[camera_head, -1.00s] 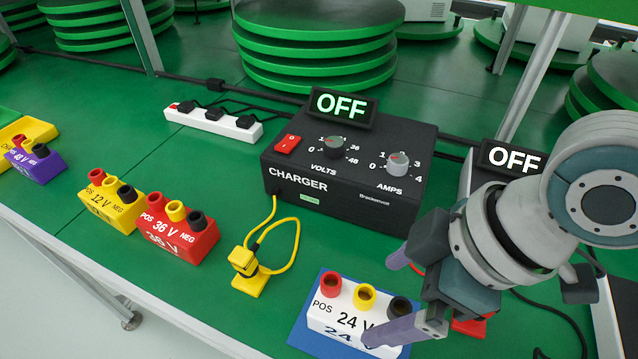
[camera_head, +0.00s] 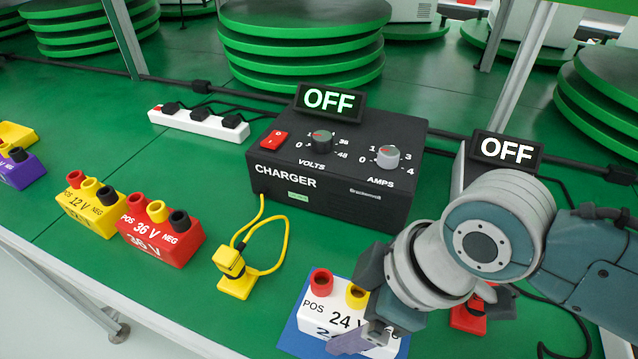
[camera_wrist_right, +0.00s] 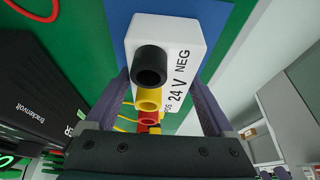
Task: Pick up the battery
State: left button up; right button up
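Several batteries with red, yellow and black terminals stand on the green table. The white 24 V battery (camera_head: 318,314) stands on a blue mat (camera_head: 290,336) at the front. My right gripper (camera_head: 360,306) is over its right part and hides its black terminal in the head view. In the right wrist view the 24 V battery (camera_wrist_right: 190,40) lies between the two fingers of my right gripper (camera_wrist_right: 162,95), one along each side. The fingers look spread; firm contact cannot be made out. My left gripper is not in view.
A black charger (camera_head: 330,205) reading OFF stands behind the battery. A yellow plug (camera_head: 232,270) with a looped cable lies to its left. The red 36 V battery (camera_head: 160,245), yellow 12 V battery (camera_head: 88,215) and a purple battery (camera_head: 20,172) stand further left.

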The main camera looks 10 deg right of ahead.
grip_shut()
dwell(0.5)
jog(key=shift+r, duration=0.1)
